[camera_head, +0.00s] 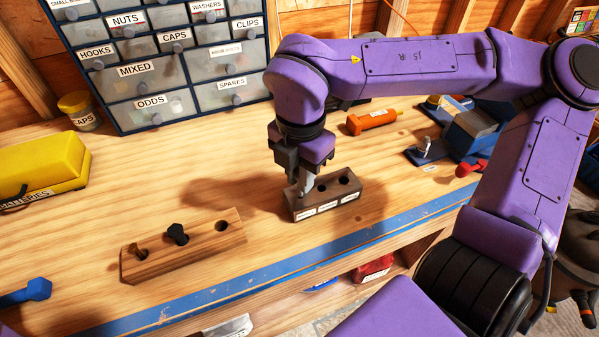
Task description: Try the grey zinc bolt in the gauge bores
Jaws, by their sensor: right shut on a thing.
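The dark gauge block (311,211) stands on the bench, with white labels along its front. Two dark open bores show in its top, at the middle and right. My right gripper (304,187) points down over the block's left end, shut on a grey piece that looks like the zinc bolt (302,181). The fingers hide most of it and the left bore, so I cannot tell how far it sits in. A wooden rack (195,251) at the left holds a bronze bolt (140,251) and a black bolt (177,233); its right hole is empty. My left gripper is out of view.
A labelled drawer cabinet (163,78) stands at the back, a yellow battery case (40,167) at left. An orange tool (371,121) and a blue clamp-like device (470,132) lie behind the block. Bench between rack and block is clear; blue tape (250,293) marks its front edge.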

